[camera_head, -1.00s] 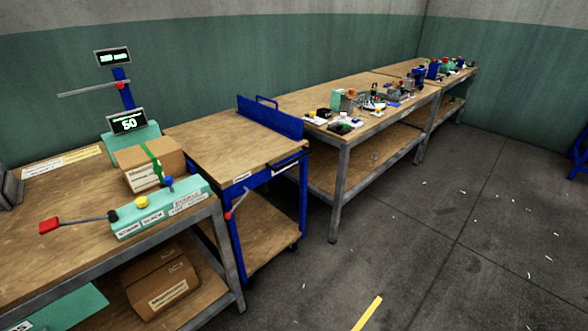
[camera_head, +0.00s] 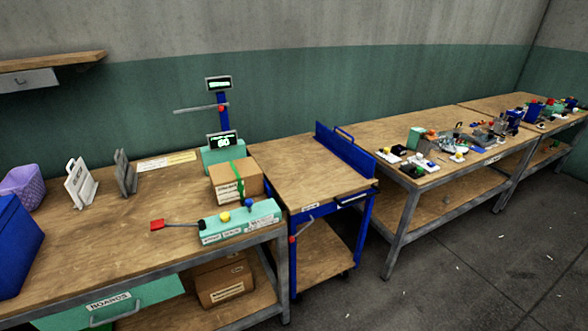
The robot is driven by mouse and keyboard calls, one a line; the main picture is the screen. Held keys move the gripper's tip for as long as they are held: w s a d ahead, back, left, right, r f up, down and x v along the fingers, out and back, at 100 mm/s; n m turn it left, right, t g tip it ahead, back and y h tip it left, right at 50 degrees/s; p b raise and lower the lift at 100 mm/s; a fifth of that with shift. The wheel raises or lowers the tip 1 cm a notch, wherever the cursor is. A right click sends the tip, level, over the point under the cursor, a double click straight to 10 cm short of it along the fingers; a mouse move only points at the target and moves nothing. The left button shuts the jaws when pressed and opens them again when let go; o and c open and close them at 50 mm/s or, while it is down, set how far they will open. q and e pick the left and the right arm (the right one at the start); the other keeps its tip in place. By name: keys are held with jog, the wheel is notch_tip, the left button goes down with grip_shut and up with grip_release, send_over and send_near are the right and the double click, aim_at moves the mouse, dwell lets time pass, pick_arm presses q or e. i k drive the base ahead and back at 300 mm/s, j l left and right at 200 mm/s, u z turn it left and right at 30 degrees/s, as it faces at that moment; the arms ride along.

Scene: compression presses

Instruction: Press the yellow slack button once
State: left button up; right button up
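The yellow button (camera_head: 224,216) sits on top of a mint-green control box (camera_head: 240,224) near the front right of the wooden workbench. A blue knob (camera_head: 249,202) stands to its right on the same box. A lever with a red handle (camera_head: 157,225) extends left from the box. Labels on the box front are too small to read surely. Behind it is a cardboard box (camera_head: 228,192) with a green strap around it. Neither of my grippers shows in the head view.
A mint-green press with displays (camera_head: 221,143) stands behind the carton. A blue-framed cart (camera_head: 296,183) adjoins the bench on the right. A blue bin (camera_head: 15,245), purple basket (camera_head: 22,186) and upright holders are at the left. The bench's middle-left surface is clear.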

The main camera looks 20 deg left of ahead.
aim_at(225, 217)
jog(key=u, duration=1.25)
